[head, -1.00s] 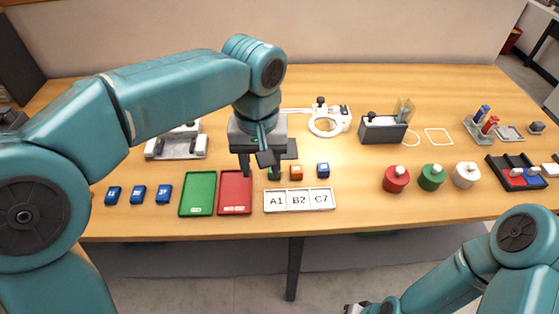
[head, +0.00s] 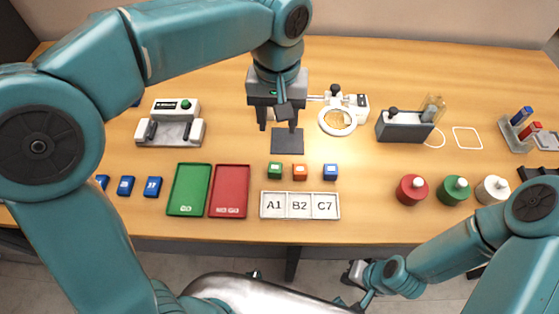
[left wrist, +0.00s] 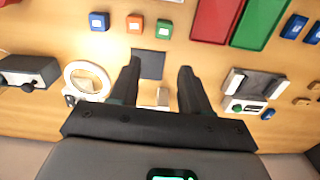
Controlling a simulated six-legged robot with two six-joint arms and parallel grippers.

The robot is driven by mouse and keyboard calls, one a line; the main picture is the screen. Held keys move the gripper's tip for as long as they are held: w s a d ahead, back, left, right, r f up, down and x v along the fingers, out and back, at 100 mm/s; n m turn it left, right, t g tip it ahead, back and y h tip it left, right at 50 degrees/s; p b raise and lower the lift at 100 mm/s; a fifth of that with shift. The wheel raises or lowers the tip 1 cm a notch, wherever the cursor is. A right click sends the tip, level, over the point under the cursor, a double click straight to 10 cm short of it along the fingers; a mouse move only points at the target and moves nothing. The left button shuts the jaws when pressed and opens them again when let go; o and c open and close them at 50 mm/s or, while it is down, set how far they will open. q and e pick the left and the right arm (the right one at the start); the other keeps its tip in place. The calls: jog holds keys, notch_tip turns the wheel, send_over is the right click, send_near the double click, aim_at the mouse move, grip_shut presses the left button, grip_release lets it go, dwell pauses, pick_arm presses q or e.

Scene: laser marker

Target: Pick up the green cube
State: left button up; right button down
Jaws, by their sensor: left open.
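The green cube (head: 275,170) sits on the table at the left end of a row with an orange cube (head: 300,172) and a blue cube (head: 330,172). It also shows in the left wrist view (left wrist: 163,28), beyond the fingertips. My left gripper (head: 278,122) is open and empty, above the table and behind the green cube in the head view, by a dark square plate (head: 288,141). In the left wrist view its fingers (left wrist: 159,67) are spread wide with the cube apart from them. My right gripper (head: 357,280) is low in front of the table; its jaws are unclear.
A green tray (head: 188,190) and red tray (head: 229,191) lie left of the cubes. A slotted A1, B2, C7 holder (head: 300,205) lies in front. A white ring fixture (head: 337,120) stands right of my left gripper. Red, green and white round pieces are farther right.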

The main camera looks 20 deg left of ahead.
pick_arm(q)
send_over(275, 167)
jog(key=f, duration=1)
jog(key=shift+w+d+f+b, duration=0.1)
jog(key=shift+d+b, duration=0.15)
jog(key=shift+b, duration=0.15)
jog(key=shift+s+a+f, duration=0.15)
jog(key=shift+s+f, duration=0.1)
jog(key=shift+f, duration=0.15)
jog(key=f, duration=0.4)
jog(key=shift+w, duration=0.2)
jog(key=shift+s+a+f, duration=0.1)
jog(key=shift+f, duration=0.3)
jog(key=shift+c, duration=0.3)
jog(key=c, duration=0.7)
